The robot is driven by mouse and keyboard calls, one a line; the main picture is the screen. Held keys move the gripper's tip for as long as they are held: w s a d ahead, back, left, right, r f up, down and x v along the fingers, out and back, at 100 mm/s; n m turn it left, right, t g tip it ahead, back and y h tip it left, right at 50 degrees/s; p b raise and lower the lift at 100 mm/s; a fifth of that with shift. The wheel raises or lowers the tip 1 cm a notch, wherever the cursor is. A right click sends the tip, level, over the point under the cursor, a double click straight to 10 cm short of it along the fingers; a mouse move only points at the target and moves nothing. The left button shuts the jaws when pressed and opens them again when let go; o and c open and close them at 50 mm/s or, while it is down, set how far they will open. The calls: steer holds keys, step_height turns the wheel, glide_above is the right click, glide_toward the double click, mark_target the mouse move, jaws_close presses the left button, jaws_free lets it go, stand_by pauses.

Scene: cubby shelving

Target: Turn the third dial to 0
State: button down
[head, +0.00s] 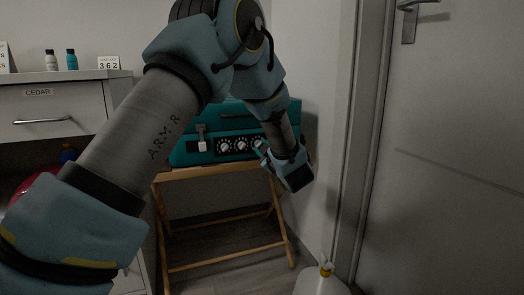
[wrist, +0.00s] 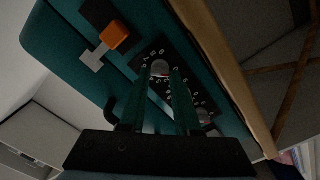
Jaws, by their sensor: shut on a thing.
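A teal case (head: 192,155) with a row of round dials on a black panel stands in the head view. The first dial (head: 222,147) and second dial (head: 240,146) show clear. The rightmost dial, seemingly the third, is partly covered by my gripper (head: 263,151). In the wrist view my gripper (wrist: 165,70) is shut on this grey dial (wrist: 160,68), a finger on each side. White numerals ring it, but its pointer setting cannot be read. A neighbouring dial (wrist: 205,117) shows to the lower right of the fingers.
The case rests on a wooden folding stand (head: 210,172). An orange-and-white latch (wrist: 113,36) sits beside the held dial. A drawer cabinet (head: 62,108) with small bottles stands left, a door (head: 450,150) right. A white container (head: 322,284) is on the floor.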

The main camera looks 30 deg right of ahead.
stand_by(0.4)
steer(key=c, duration=0.6)
jaws_free()
steer(key=s, duration=0.3)
steer(key=s+a+p, duration=0.1)
steer(key=s, duration=0.3)
steer(key=s+p, duration=0.1)
steer(key=s, duration=0.2)
steer(key=shift+s+a, duration=0.25)
steer(key=shift+s, duration=0.1)
steer(key=shift+w, duration=0.1)
